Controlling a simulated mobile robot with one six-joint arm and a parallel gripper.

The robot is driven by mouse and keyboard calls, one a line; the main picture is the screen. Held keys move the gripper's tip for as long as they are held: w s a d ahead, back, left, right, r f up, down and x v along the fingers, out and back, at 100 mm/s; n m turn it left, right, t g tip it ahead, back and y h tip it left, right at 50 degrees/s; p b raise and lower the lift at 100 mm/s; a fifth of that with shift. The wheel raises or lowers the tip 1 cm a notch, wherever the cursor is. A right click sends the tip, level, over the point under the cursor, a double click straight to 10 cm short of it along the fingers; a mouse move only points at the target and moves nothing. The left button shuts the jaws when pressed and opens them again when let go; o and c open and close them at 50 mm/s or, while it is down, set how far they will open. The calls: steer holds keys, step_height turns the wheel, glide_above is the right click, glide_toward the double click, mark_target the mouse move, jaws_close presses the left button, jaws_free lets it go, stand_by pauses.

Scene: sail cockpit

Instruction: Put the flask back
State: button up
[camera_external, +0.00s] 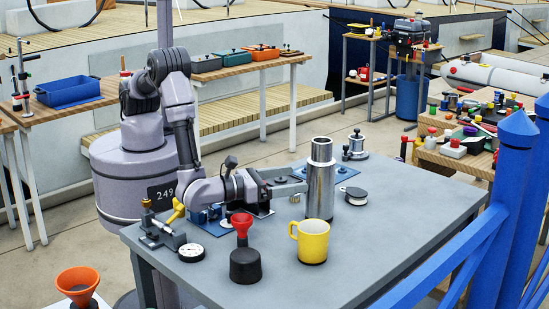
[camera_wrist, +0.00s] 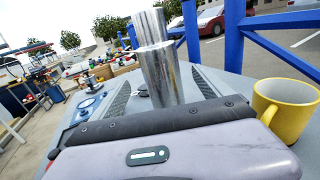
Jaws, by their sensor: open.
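The flask (camera_external: 320,185) is a tall, shiny silver cylinder with a narrower top, standing upright on the grey table (camera_external: 405,215). My gripper (camera_external: 297,182) reaches in low from the left, at the flask's side. In the wrist view the flask (camera_wrist: 163,78) stands between my two spread, dark-padded fingers. The jaws are open; the finger ends are partly hidden behind the flask in the external view, so contact cannot be told.
A yellow mug (camera_external: 311,242) stands close in front of the flask; a dark bottle with a red funnel (camera_external: 243,250) is left of it. A round dial (camera_external: 191,252), a black-and-white disc (camera_external: 356,196) and a metal fitting (camera_external: 356,147) are nearby. The table's right side is clear.

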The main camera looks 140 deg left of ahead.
steer(key=s+a+r+n+g+h, duration=0.2)
steer(key=s+r+n+g+h, duration=0.15)
steer(key=s+r+n, duration=0.5)
steer(key=s+a+r+n+g+h, duration=0.2)
steer(key=s+r+n+g+h, duration=0.3)
steer(key=s, duration=0.7)
steer(key=s+d+r+n+t+h, duration=0.3)
steer(key=s+d+n+t+h, duration=0.2)
steer(key=s+d, duration=0.5)
steer(key=shift+s+d+r+t+h, duration=0.15)
steer(key=shift+s+d+t+h, duration=0.15)
steer(key=shift+s+t, duration=0.35)
